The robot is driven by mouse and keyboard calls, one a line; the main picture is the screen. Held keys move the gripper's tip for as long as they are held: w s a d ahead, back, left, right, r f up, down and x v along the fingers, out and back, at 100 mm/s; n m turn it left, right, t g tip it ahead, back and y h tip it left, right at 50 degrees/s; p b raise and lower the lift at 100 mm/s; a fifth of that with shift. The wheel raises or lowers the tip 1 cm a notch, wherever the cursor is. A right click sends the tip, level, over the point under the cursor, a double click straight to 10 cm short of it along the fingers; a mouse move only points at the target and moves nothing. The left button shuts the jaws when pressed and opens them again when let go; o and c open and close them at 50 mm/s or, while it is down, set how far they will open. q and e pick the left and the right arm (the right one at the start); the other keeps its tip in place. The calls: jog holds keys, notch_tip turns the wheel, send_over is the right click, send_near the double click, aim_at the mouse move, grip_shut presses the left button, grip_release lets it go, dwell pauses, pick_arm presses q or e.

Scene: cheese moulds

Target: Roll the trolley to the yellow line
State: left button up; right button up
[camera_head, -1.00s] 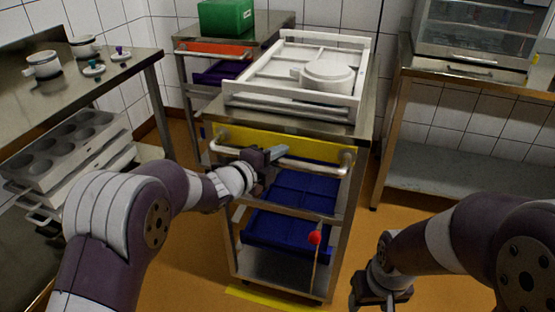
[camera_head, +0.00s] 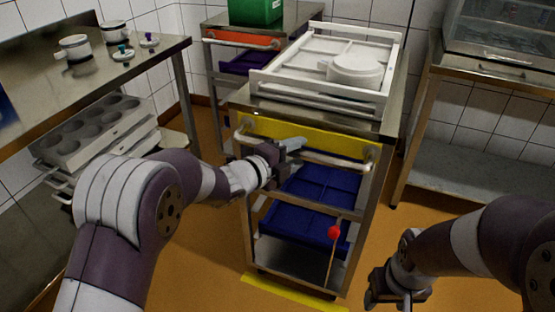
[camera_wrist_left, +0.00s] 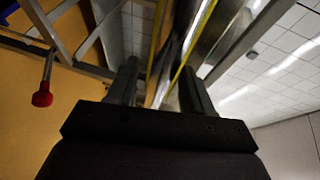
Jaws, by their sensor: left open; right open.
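The steel trolley (camera_head: 384,128) stands in the middle of the head view, with a yellow front panel (camera_head: 320,139) and a pale handle bar (camera_head: 336,162) across it. A thin lever with a red knob (camera_head: 334,232) stands at its lower right; the knob also shows in the left wrist view (camera_wrist_left: 42,95). The yellow line (camera_head: 290,293) lies on the floor close by the trolley's near foot. My left gripper (camera_head: 288,149) is open at the handle bar, which seems to pass between its fingers in the wrist view; contact is unclear. My right gripper (camera_head: 398,301) is open, low at right, apart from the trolley.
The trolley carries a white tray frame (camera_head: 378,95) with a round white mould (camera_head: 354,69), and blue crates (camera_head: 300,224) below. A steel table (camera_head: 40,100) is at left, another bench (camera_head: 480,75) at right. A second trolley with a green box (camera_head: 256,10) stands behind.

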pick_arm(q)
jog(key=p+v, duration=0.1)
jog(key=v, duration=0.9)
jog(key=shift+s, duration=0.1)
jog(key=s+a+f+n+g+y, duration=0.3)
jog(key=a+f+n+y, duration=0.7)
jog(key=n, duration=0.4)
jog(key=s+a+f+n+g, duration=0.1)
jog(key=s+f+n+g, duration=0.2)
jog(key=s+n+g, duration=1.1)
notch_tip(320, 180, up, 25)
jog(key=s+m+t+p, duration=0.3)
jog(key=t+p, duration=0.3)
jog(key=p, duration=1.9)
